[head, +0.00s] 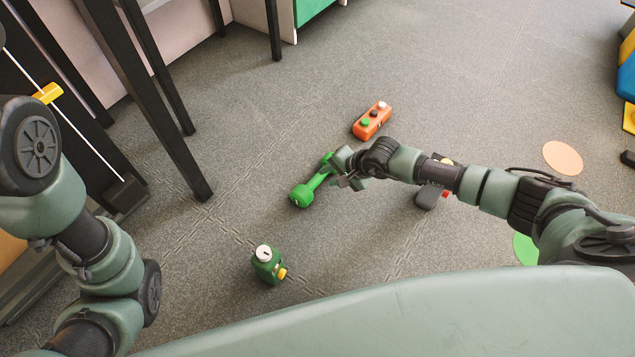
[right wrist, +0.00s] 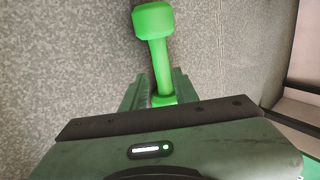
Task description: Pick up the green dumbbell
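The green dumbbell (head: 302,195) lies on the grey floor near the middle of the head view, one end toward the lower left. My right gripper (head: 347,178) is low beside its far end, coming from the right. In the right wrist view the dumbbell (right wrist: 155,22) points away from my gripper (right wrist: 158,88). The fingers are apart, one on each side of the handle's near part. The near end is partly hidden by the gripper body. No clear grip shows. My left arm is at the left edge of the head view, but its gripper is not visible.
An orange block with buttons (head: 371,120) lies behind the dumbbell. A green object with a yellow part (head: 266,265) stands nearer to me. A dark object (head: 428,196) lies under my right arm. Black table legs (head: 180,150) stand at the left. Floor at upper right is mostly clear.

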